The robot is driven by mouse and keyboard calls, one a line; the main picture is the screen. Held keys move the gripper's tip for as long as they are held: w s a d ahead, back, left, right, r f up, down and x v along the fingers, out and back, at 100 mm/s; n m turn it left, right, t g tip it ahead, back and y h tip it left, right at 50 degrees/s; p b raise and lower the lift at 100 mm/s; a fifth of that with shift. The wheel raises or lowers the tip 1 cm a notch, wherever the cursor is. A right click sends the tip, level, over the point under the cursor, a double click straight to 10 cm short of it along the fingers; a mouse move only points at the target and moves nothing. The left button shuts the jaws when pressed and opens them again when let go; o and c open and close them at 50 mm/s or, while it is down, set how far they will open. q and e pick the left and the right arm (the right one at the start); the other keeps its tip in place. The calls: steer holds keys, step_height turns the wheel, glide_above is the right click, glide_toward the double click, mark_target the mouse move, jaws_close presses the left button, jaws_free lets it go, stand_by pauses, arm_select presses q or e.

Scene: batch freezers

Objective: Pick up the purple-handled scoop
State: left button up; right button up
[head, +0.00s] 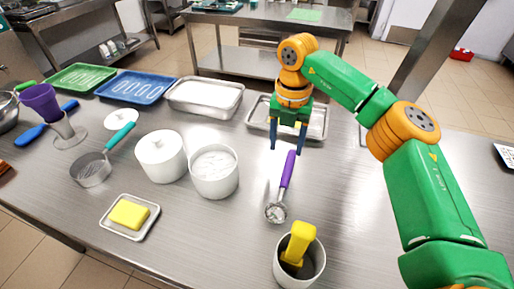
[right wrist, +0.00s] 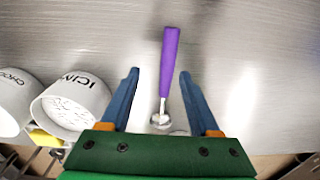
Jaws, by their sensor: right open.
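The purple-handled scoop (head: 284,188) lies on the steel table, its handle pointing away and its metal bowl toward the front. In the right wrist view the scoop (right wrist: 169,65) lies lengthwise between the fingers, with the bowl closest to the gripper body. My right gripper (head: 287,146) is open, above the table at the far end of the handle. In the right wrist view its two blue fingers (right wrist: 158,75) are apart, one on each side of the scoop, touching nothing that I can see. My left gripper is not in view.
Left of the scoop stand an open white tub (head: 214,178) and a lidded white pot (head: 160,157). In front is a container (head: 310,270) holding a yellow-handled tool (head: 299,240). A metal tray (head: 258,122) lies behind my gripper. The table right of the scoop is clear.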

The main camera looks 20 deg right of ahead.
mark_target(288, 170)
steer(key=shift+s+d+f+p, duration=0.25)
steer(key=shift+s+f+p, duration=0.1)
steer(key=shift+s+f, duration=0.25)
steer(key=s, duration=0.1)
steer(key=s+f+p, duration=0.1)
steer(key=s, duration=0.1)
steer(key=shift+a+f+p, duration=0.35)
steer(key=shift+a+p, duration=0.05)
steer(key=f, duration=0.2)
steer(key=shift+w+d+f, duration=0.15)
steer(key=shift+w+f, duration=0.2)
steer(key=shift+w, duration=0.05)
steer(key=shift+w+f, duration=0.3)
steer(key=shift+w, duration=0.2)
steer(key=shift+s+r, duration=0.15)
steer(key=shift+s, duration=0.05)
steer(key=c, duration=0.7)
jaws_close()
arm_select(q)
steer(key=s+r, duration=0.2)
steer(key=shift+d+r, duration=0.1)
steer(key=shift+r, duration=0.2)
